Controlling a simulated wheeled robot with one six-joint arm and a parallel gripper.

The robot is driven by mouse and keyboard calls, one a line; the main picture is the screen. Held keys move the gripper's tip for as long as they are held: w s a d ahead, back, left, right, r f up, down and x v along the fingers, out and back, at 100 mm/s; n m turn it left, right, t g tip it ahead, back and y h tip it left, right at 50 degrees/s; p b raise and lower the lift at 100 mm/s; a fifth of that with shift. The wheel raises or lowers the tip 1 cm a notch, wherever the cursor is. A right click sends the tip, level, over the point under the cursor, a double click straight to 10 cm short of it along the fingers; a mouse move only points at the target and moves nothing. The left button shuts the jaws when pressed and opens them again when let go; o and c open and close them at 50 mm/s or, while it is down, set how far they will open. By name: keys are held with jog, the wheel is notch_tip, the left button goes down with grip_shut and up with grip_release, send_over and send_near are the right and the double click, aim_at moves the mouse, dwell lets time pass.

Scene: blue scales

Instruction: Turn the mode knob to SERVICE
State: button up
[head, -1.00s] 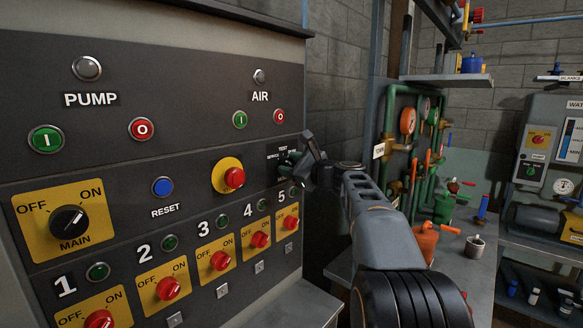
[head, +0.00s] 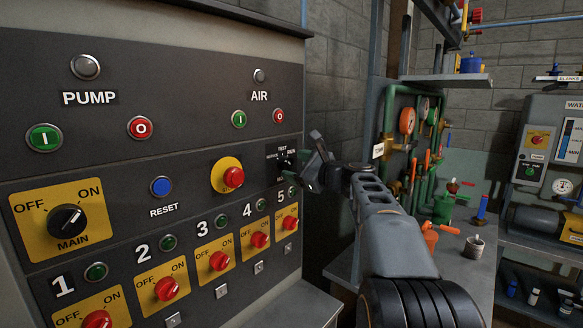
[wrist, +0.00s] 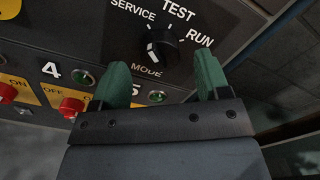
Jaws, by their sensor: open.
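The black mode knob (wrist: 163,45) sits on the dark panel, with SERVICE at its upper left, TEST above and RUN at its right in the wrist view. A white mark shows on the knob's left side; I cannot tell for certain which label it points at. In the head view the knob (head: 286,160) is small, at the panel's right edge. My gripper (wrist: 163,78) is open, its green fingers apart and empty, with the knob beyond the gap between them. In the head view my gripper (head: 312,172) is just right of the knob, apart from it.
A yellow-collared red button (head: 232,177) sticks out left of the knob. Below are red numbered switches (head: 260,240) and small green lamps (wrist: 157,97). The MAIN knob (head: 67,221) is at far left. A bench with pipes and gauges (head: 407,121) stands to the right.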

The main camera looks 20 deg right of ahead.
jog(key=b+v, duration=0.1)
jog(key=v, duration=1)
jog(key=shift+s, duration=0.2)
jog(key=s+a+f+n+g+h+p, duration=0.1)
jog(key=s+a+f+n+g+h, duration=0.25)
jog(key=f, duration=0.65)
jog(key=s+a+f+n+g+h+p, duration=0.1)
jog(key=s+a+f+n+g, duration=0.1)
jog(key=f+n+g, duration=0.45)
jog(key=s+a+f+n+g+h+p, duration=0.2)
jog(key=s+a+f+n+p, duration=0.4)
jog(key=s+a+n, duration=0.6)
jog(key=shift+f+n+g+h, duration=0.4)
jog(key=shift+f+n+h, duration=0.15)
jog(key=shift+n, duration=0.55)
